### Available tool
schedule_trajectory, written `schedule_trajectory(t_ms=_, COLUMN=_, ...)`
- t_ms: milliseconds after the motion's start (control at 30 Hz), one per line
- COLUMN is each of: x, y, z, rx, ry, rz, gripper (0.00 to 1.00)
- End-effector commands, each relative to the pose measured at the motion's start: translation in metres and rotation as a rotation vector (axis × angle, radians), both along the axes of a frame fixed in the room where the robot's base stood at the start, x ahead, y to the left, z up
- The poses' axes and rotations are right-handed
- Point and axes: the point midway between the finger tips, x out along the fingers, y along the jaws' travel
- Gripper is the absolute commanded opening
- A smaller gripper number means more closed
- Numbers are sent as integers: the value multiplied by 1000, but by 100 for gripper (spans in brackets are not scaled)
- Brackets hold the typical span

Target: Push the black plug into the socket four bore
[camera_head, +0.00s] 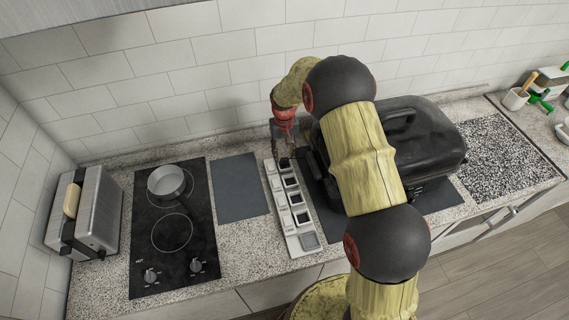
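A long pale block (291,215) lies on the counter, running from near the wall toward the front edge. It has a row of several square recesses with dark insides, and smaller pale squares along its left side. The nearest square looks grey. I cannot read any number on the bores. My gripper (286,160) points down at the far end of the block, at or just above it. Its dark fingers are small and partly merge with the dark things behind, so its opening is unclear. I cannot make out the black plug; it may be hidden at the gripper.
A black roaster-like appliance (428,135) stands close right of the block, behind my arm. A grey mat (238,188) lies left of it, then a black cooktop (172,262) with a pot (166,181) and a toaster (92,215). The tiled wall is close behind.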

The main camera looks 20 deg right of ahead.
Motion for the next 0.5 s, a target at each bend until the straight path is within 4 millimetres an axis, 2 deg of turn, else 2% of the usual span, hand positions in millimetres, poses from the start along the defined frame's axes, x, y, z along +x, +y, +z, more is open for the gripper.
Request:
schedule_trajectory(t_ms=233, x=1, y=-2, z=-36, rx=0, ry=4, rz=0, gripper=36)
schedule_trajectory(t_ms=500, x=1, y=-2, z=-42, rx=0, ry=1, rz=0, gripper=36)
